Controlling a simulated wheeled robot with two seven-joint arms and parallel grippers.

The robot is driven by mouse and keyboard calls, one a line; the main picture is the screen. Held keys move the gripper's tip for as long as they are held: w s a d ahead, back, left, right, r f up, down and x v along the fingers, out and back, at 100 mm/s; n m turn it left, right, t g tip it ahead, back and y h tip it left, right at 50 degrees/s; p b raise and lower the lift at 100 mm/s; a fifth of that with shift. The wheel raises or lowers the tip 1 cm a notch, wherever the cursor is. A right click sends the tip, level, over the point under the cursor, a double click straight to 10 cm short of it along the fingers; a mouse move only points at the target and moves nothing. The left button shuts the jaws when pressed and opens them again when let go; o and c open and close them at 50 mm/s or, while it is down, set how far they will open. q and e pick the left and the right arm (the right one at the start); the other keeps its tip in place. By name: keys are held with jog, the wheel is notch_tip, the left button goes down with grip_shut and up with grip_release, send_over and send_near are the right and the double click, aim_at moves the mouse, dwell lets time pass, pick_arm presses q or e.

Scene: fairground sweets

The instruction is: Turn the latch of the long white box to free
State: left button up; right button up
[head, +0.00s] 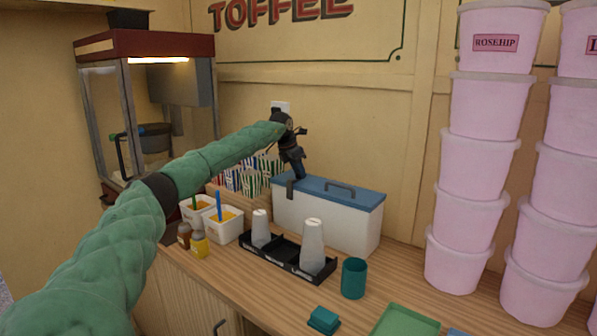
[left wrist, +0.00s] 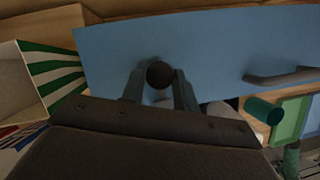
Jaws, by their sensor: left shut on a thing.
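The long white box (head: 325,222) stands on the counter against the back wall, with a blue lid (head: 365,199) on top. Its dark latch (head: 290,189) is at the left part of the front edge, partly covered by my gripper. My left gripper (head: 298,171) reaches down to it from above. In the left wrist view, its two fingers (left wrist: 160,90) are closed on either side of the latch's round dark knob (left wrist: 160,74), against the blue lid (left wrist: 210,55). I cannot tell exactly how far the latch is turned. My right gripper is not in view.
A black tray (head: 262,258) with white cup stacks stands before the box. White tubs (head: 226,230) and small bottles (head: 199,245) are left of it; a teal cup (head: 354,278) is right. Tall pink tub stacks (head: 478,150) stand at right. A popcorn machine (head: 150,100) is back left.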

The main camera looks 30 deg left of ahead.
pick_arm(q)
jog(key=n+y, duration=0.1)
jog(key=n, duration=0.2)
jog(key=shift+d+n+t+b, duration=0.15)
jog(key=shift+n+t+b, duration=0.15)
jog(key=shift+b, duration=0.05)
jog(key=n+y+b, duration=0.1)
jog(key=n, duration=0.2)
jog(key=n+y+b, duration=0.1)
jog(key=n+y, duration=0.1)
jog(key=n, duration=0.2)
jog(key=shift+d, duration=0.2)
jog(key=n+g, duration=0.1)
jog(key=n, duration=0.2)
jog(key=shift+w+y+b, duration=0.1)
jog(key=shift+y+b, duration=0.25)
jog(key=shift+y, duration=0.05)
jog(key=shift+n+g+y+b, duration=0.3)
jog(key=shift+n+g+y, duration=0.3)
jog(key=shift+n, duration=1.3)
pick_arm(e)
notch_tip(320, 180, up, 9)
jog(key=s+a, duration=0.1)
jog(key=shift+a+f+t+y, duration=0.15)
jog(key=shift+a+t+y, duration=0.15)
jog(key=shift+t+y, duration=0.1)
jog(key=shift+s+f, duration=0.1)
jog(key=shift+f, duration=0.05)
